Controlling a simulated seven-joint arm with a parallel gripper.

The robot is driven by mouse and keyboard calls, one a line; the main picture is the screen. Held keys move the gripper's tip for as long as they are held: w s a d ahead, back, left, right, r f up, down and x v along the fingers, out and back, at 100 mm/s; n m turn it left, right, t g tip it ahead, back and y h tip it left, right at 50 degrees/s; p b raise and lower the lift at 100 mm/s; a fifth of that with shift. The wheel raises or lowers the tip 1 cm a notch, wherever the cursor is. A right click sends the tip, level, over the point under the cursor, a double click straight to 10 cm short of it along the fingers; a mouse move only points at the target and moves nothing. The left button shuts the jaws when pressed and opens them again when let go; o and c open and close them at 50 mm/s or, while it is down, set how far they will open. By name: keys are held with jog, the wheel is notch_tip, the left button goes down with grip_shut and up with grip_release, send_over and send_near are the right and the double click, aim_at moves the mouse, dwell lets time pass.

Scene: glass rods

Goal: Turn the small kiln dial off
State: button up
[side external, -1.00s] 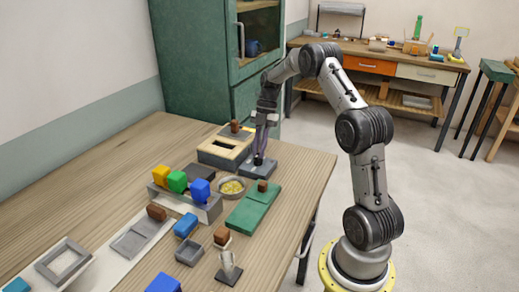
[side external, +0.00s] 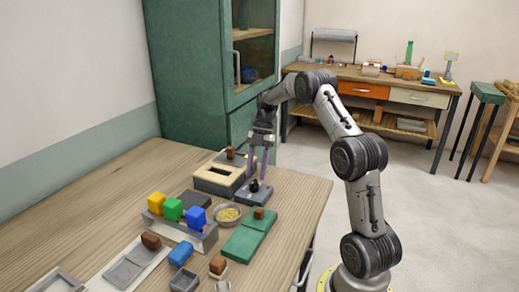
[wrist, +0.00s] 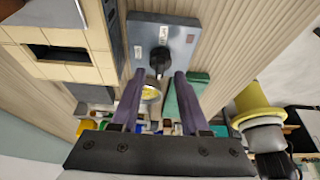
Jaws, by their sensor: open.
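The small kiln dial is a black knob (side external: 254,187) on a dark grey plate (side external: 244,197) beside the kiln, near the table's right edge. In the wrist view the knob (wrist: 160,62) stands on the grey plate (wrist: 172,25), with small pale labels and a small red mark around it. I cannot read the labels or tell the knob's setting for sure. My gripper (side external: 257,175) points down just above the dial. Its two purple fingers are apart and empty, and in the wrist view the gripper (wrist: 160,75) has the knob between and beyond its tips.
The cream kiln (side external: 221,178) with a dark opening stands left of the dial. A bowl of yellow bits (side external: 228,213) and a green board (side external: 247,236) are nearer the camera. A rack (side external: 180,229) holds coloured blocks. A green cabinet (side external: 185,70) stands behind.

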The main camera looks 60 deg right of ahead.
jog(key=v, duration=1.2)
